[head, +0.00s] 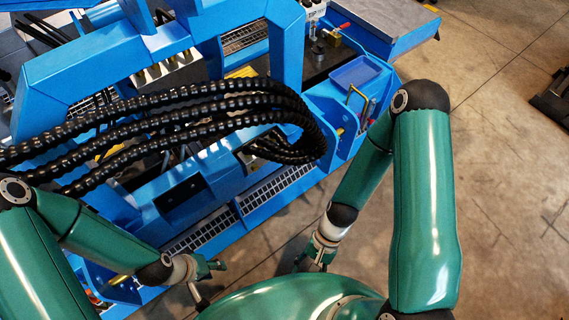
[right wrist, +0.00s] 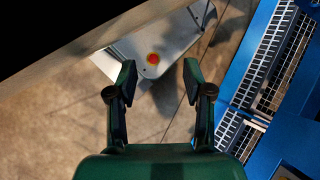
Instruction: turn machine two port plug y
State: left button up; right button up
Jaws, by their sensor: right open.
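The blue machine (head: 110,65) fills the left and middle of the head view. I cannot pick out plug y or tell which part is machine two; the thick black ribbed hoses (head: 200,115) cover much of the middle. My left gripper (head: 214,284) is at the bottom left of the head view, its fingers spread and nothing between them, in front of the machine's lower edge. My right gripper (head: 311,266) hangs over the floor, right of the machine's lower edge. In the right wrist view its two fingers (right wrist: 160,78) are wide apart and empty.
A small blue tray (head: 356,71) and a yellow handle (head: 357,96) are on the machine's right end. A red-tipped lever (head: 344,26) and a metal-topped bench (head: 390,20) lie behind. Slotted grating (head: 277,190) runs along the machine's front.

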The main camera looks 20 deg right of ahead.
jog(key=a+f+m+y+b, duration=0.3)
jog(key=f+m, duration=0.1)
jog(key=m, duration=0.1)
jog(key=m+t+h+b, duration=0.2)
jog(key=m+t+b, duration=1.3)
jog(key=m+t, duration=0.75)
send_near(280, 155)
jog(key=shift+m+g, duration=0.65)
jog(key=shift+m, duration=0.1)
jog(key=b+x, duration=0.1)
jog(key=x, duration=0.2)
jog(key=b+x, duration=0.1)
jog(key=x, duration=0.1)
jog(key=r+b+x, duration=0.1)
jog(key=x, duration=0.2)
jog(key=shift+w+r, duration=0.1)
jog(key=shift+w, duration=0.25)
pick_arm(q)
notch_tip(280, 155, down, 24)
jog(key=shift+r, duration=0.15)
